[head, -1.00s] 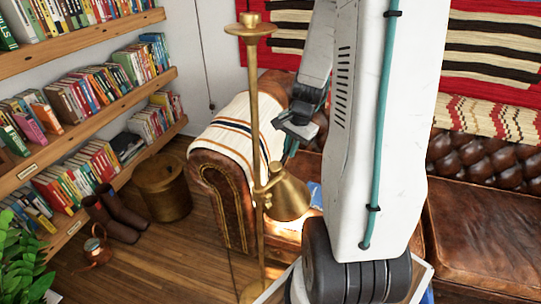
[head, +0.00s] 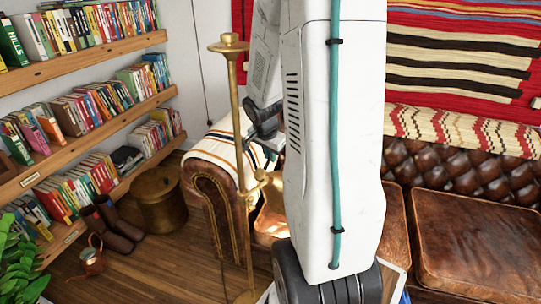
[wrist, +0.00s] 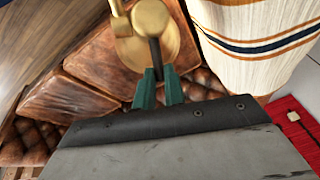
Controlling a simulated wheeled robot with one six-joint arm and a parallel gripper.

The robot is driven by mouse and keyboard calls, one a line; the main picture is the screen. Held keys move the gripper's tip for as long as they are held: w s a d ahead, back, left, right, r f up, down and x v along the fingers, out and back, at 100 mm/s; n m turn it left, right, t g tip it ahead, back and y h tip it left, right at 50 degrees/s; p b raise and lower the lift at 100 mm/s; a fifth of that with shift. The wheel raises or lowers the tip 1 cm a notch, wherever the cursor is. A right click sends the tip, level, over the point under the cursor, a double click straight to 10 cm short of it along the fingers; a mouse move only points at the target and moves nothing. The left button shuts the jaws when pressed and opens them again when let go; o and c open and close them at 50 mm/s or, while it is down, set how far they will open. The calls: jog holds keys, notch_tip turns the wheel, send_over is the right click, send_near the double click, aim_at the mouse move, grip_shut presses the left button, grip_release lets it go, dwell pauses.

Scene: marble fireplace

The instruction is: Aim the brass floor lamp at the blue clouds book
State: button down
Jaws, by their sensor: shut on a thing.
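The brass floor lamp (head: 239,120) stands upright left of my arm in the head view. Its brass shade (head: 274,190) is partly hidden behind my arm. In the wrist view the round brass lamp head (wrist: 150,22) is at the top, with a dark handle (wrist: 155,50) pointing down from it. The green fingertips of my gripper (wrist: 158,88) are shut on this handle. In the head view my gripper (head: 270,153) is just above the shade, partly hidden. I cannot make out the blue clouds book in either view.
A brown leather sofa (head: 465,240) with a striped throw (head: 215,145) over its arm stands behind the lamp. Bookshelves (head: 95,120) line the left wall.

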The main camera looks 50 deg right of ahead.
jog(key=shift+a, duration=0.1)
jog(key=c, duration=1.5)
grip_release()
jog(key=shift+d, duration=0.2)
